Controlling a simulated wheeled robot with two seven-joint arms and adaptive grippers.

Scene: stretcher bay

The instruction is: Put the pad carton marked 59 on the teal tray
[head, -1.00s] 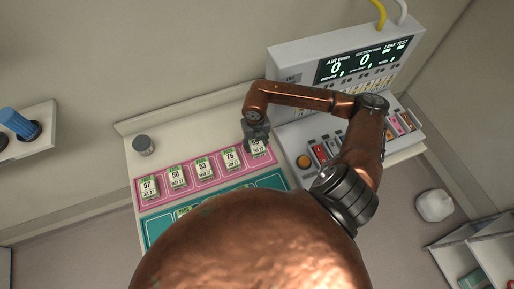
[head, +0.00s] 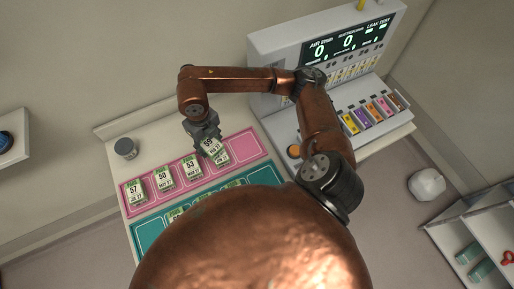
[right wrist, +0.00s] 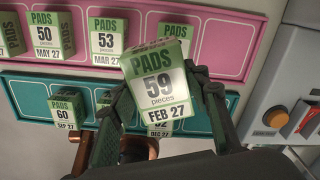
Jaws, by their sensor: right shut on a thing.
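The pad carton marked 59 (right wrist: 158,88) is white and green and is held between the fingers of my right gripper (head: 207,138). In the head view the carton (head: 210,147) is above the pink tray (head: 243,146), in front of the carton marked 76, which it partly hides. In the right wrist view it is close to the camera, slightly tilted, with its label facing me. The teal tray (right wrist: 27,92) lies alongside the pink tray and holds several cartons, one marked 60 (right wrist: 66,106). My body hides much of the teal tray in the head view. My left gripper is out of view.
Cartons marked 57 (head: 135,191), 50 (head: 164,177) and 53 (head: 192,166) stand on the pink tray. A grey cylinder (head: 125,148) is at the back left of the shelf. A console with screen (head: 346,40) and orange button (head: 293,151) is to the right.

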